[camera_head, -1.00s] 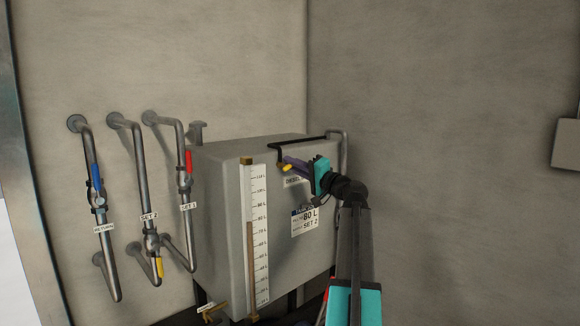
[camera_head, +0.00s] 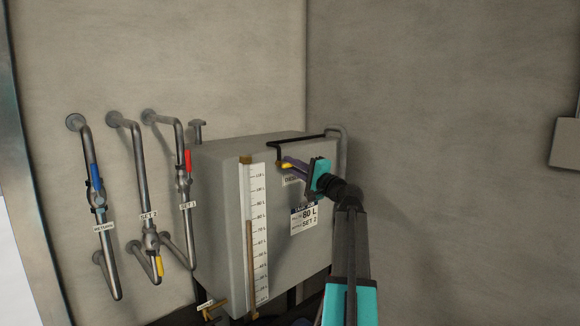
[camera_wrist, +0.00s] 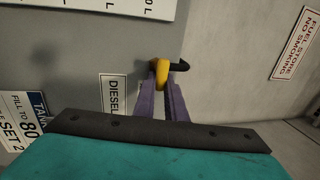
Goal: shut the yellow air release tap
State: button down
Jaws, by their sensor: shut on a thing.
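A yellow tap piece (camera_head: 284,165) sits at the end of a black pipe (camera_head: 275,150) on the front of the grey tank. In the wrist view the yellow piece (camera_wrist: 162,75) is curved, with a black tip pointing right. My gripper (camera_head: 292,164) is shut on it, with its purple fingers (camera_wrist: 162,100) on either side. A "DIESEL" label is beside it. I see no label naming it an air release. Another yellow lever (camera_head: 160,266) is low on the SET 2 pipe, away from my gripper.
The grey tank (camera_head: 220,190) carries a sight gauge (camera_head: 260,220) and an "80 L SET 2" sign (camera_head: 304,217). Pipes with blue (camera_head: 96,177) and red (camera_head: 188,160) levers stand left. A small brass tap (camera_head: 220,308) is low on the tank.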

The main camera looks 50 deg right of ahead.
jog(key=c, duration=1.8)
grip_release()
jog(key=shift+a+f, duration=0.15)
jog(key=shift+s, duration=0.15)
jog(key=d+b+v, duration=0.1)
jog(key=b+v, duration=0.1)
jog(key=v, duration=1.1)
jog(key=shift+s+a, duration=0.25)
jog(key=shift+a, duration=0.2)
